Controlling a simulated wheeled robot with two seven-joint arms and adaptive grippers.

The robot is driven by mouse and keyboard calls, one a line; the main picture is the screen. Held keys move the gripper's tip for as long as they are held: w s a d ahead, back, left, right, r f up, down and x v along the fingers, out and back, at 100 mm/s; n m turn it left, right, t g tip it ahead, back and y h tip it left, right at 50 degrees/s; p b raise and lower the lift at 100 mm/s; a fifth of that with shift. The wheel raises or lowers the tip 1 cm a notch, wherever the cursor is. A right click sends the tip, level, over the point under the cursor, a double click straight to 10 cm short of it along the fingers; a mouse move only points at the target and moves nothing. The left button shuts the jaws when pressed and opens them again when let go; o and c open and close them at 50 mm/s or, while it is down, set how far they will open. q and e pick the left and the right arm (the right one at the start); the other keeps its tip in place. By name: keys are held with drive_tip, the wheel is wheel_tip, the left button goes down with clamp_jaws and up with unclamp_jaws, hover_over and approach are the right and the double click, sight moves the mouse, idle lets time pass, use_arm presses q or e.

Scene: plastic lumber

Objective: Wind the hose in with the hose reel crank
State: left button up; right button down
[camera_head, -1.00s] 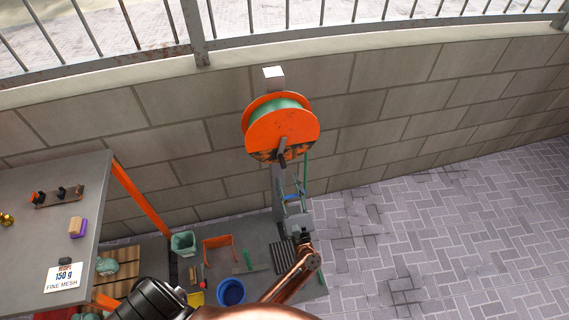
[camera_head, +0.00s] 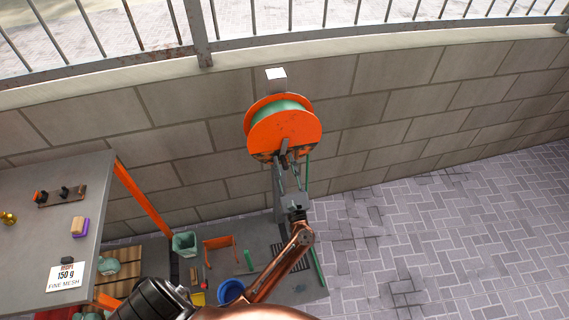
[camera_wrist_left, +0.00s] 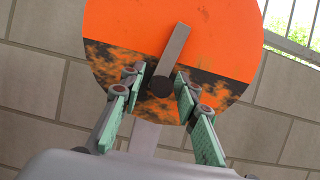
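The orange hose reel (camera_head: 284,133) is mounted on the block wall, with green hose (camera_head: 280,108) wound on its drum. A length of hose (camera_head: 308,172) hangs down at its right side. The grey crank arm (camera_wrist_left: 173,55) points down across the reel's face and ends in a dark round knob (camera_wrist_left: 160,86). My left gripper (camera_head: 287,173) is just below the reel. In the left wrist view its green-padded fingers (camera_wrist_left: 160,97) are spread apart, with the knob between them in the picture; contact does not show. My right gripper is not in view.
A grey table (camera_head: 50,195) with an orange leg stands at the left. On the low grey platform (camera_head: 300,290) are a green bin (camera_head: 185,243), a blue bucket (camera_head: 231,291) and an orange frame (camera_head: 222,243). The paving at the right (camera_head: 450,240) is mostly clear.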

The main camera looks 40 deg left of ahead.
use_arm(q)
clamp_jaws()
idle(0.5)
